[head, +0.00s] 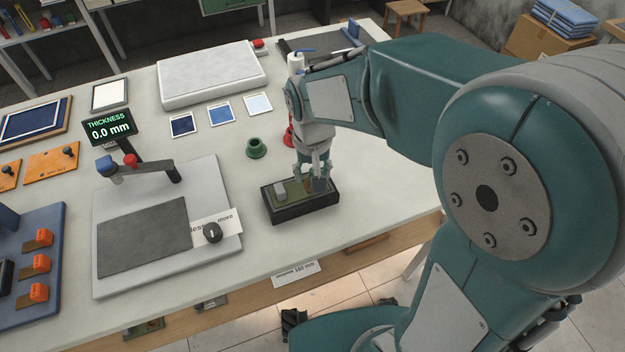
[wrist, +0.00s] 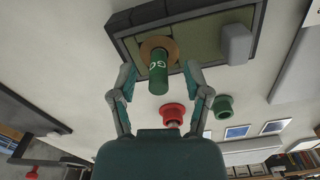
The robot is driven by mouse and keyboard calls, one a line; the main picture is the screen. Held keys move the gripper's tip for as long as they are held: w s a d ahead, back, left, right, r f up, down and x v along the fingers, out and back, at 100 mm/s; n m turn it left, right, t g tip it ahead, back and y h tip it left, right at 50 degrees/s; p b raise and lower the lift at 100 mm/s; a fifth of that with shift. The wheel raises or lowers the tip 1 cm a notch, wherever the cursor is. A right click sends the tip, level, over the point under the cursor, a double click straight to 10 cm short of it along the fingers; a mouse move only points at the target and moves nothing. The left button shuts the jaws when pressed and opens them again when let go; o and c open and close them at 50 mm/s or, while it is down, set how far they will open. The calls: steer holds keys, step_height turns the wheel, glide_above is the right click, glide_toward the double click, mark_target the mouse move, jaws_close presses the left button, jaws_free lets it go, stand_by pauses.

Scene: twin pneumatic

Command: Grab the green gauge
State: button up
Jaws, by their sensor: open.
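The green gauge (wrist: 158,76) is a short green cylinder with white lettering, standing on a round tan spot in the dark tray (wrist: 127,38). In the head view the tray (head: 290,214) lies near the table's front edge, and my fingers largely hide the gauge. My gripper (head: 313,172) points down over the tray's right part. In the wrist view my gripper (wrist: 159,74) is open, with one finger on each side of the gauge. Gaps show between fingers and gauge; I cannot tell whether the fingertips have reached its full depth.
A grey block (head: 280,190) sits in the tray's left part. A green flanged ring (head: 257,148) and a red one (head: 289,138) stand behind the tray. A thickness tester (head: 160,225) stands to the left. The table between tester and tray is clear.

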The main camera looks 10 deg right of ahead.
jaws_close()
